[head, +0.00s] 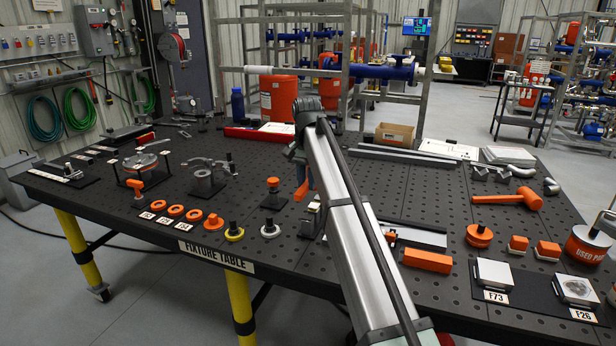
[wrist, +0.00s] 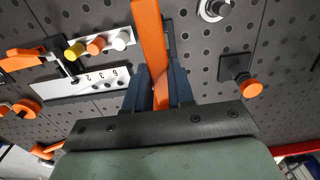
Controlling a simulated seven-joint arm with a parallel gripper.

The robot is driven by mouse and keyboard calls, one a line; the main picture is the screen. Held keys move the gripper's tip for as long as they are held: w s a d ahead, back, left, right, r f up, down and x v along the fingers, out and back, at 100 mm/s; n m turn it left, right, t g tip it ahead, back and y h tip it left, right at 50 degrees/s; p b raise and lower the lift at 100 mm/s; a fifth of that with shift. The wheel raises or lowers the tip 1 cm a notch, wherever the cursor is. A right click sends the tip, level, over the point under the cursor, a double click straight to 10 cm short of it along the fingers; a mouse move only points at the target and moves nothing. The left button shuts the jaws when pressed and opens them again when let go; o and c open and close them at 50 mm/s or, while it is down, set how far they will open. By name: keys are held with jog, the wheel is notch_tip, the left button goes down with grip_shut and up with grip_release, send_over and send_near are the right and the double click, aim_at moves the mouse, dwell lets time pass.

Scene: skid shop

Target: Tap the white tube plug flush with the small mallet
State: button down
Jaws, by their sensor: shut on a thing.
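The white tube plug (wrist: 119,44) is in the wrist view, at the end of a row beside an orange plug (wrist: 96,45) and a yellow plug (wrist: 74,51). They stand at a pale numbered plate (wrist: 80,84); how far each sticks out is hard to judge. My gripper (wrist: 160,88) is shut on a long orange bar, which looks like the small mallet's handle (wrist: 150,40). The mallet's striking end is not clear. In the head view my gripper (head: 302,174) is above the table's middle, with orange (head: 301,191) showing below it. My arm hides the white plug there.
A larger orange mallet (head: 508,198) lies at the right of the fixture table (head: 365,178). An orange-topped post (head: 273,184) stands just left of my gripper. An orange block (head: 427,260) lies right of my arm.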

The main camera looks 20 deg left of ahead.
jog(key=shift+f, duration=0.9)
jog(key=shift+f, duration=0.45)
jog(key=shift+f, duration=1.75)
jog(key=shift+r, duration=0.1)
jog(key=shift+r, duration=1.55)
jog(key=shift+f, duration=1.8)
jog(key=shift+r, duration=0.1)
jog(key=shift+r, duration=1.55)
